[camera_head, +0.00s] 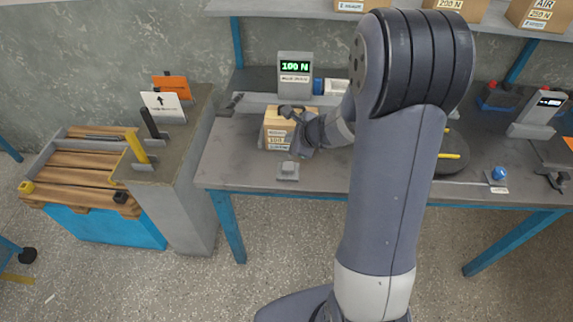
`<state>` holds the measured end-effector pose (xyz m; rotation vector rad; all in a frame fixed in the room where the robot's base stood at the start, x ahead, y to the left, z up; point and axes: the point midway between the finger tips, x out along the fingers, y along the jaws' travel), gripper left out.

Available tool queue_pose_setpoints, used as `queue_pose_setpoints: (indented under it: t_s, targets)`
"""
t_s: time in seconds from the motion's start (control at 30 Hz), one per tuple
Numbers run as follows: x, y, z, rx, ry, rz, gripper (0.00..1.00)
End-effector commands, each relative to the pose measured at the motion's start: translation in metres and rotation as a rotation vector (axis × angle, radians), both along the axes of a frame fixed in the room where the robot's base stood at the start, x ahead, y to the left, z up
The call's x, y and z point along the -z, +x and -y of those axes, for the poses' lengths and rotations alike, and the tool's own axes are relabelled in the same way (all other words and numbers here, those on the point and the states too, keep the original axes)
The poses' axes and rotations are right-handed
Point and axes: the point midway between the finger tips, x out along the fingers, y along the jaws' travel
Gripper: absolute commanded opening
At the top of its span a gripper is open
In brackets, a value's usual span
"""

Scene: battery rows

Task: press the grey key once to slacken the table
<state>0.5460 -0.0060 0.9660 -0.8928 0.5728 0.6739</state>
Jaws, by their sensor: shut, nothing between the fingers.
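A small grey key block (288,170) sits near the front edge of the grey bench, just in front of a cardboard box. My gripper (303,152) is shut and empty, pointing down above and slightly behind the key. From this view I cannot tell whether it touches the key; a gap seems to show. A grey display unit (294,68) behind the box reads "100 N" in green. Which part is the table to slacken is not clear in this view.
The labelled cardboard box (275,129) stands close beside my gripper. Left are a grey pedestal (185,180) with black and yellow levers and a pallet (75,165) on a blue base. A second display (540,113) and blue knob (499,174) are right. My arm hides the bench's middle.

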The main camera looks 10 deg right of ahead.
Motion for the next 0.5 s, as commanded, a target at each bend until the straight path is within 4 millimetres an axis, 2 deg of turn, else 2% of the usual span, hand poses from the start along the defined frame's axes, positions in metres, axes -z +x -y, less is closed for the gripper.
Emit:
queue_pose_setpoints:
  t_s: [0.27, 0.5]
  targets:
    - [0.018, 0.000, 0.000, -0.001, 0.000, -0.001, 0.00]
    - [0.051, -0.001, 0.000, -0.002, 0.000, -0.001, 0.00]
